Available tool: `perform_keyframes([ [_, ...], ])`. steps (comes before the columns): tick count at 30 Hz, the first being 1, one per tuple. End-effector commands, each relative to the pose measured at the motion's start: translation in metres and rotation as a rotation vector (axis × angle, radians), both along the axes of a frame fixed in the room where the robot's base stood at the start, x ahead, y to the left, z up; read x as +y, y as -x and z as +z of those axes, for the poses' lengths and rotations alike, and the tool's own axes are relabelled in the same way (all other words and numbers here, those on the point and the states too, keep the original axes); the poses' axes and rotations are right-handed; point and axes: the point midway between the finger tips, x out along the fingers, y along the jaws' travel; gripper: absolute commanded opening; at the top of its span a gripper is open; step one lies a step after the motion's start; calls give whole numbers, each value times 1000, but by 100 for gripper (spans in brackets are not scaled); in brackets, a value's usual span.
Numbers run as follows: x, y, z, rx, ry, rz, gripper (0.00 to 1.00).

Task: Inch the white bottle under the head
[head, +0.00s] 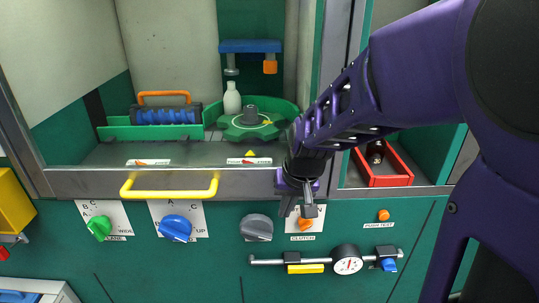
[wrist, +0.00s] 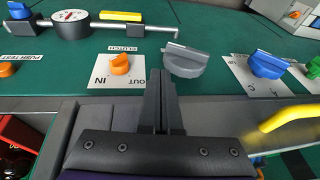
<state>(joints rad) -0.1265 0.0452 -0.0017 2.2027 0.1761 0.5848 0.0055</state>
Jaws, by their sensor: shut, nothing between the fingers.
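The white bottle (head: 232,98) stands upright at the left edge of the green star wheel (head: 245,133) in the head view. The blue head (head: 250,46) hangs above and to the right of it, with a grey and an orange piece below. My gripper (head: 298,208) is shut and empty in front of the panel. In the wrist view its fingertips (wrist: 161,75) lie between the orange clutch knob (wrist: 120,64), marked IN and OUT, and the grey knob (wrist: 186,60). In the head view my gripper partly covers the orange knob (head: 306,224). I cannot tell whether it touches anything.
A blue knob (head: 176,228) and a green knob (head: 99,228) sit further left on the panel. A yellow handle (head: 170,192) juts out above them. A dial gauge (head: 347,259) on a rail is below right. A red bin (head: 383,167) holds a dark bottle (head: 375,152).

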Motion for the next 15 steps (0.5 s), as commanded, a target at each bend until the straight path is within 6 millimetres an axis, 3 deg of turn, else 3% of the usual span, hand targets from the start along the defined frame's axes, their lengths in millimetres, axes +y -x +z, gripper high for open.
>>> perform_keyframes([
  [1,2,-3,-18,2,0,1,0],
  [6,6,-13,-48,2,0,1,0],
  [15,20,-14,-79,2,1,2,0],
])
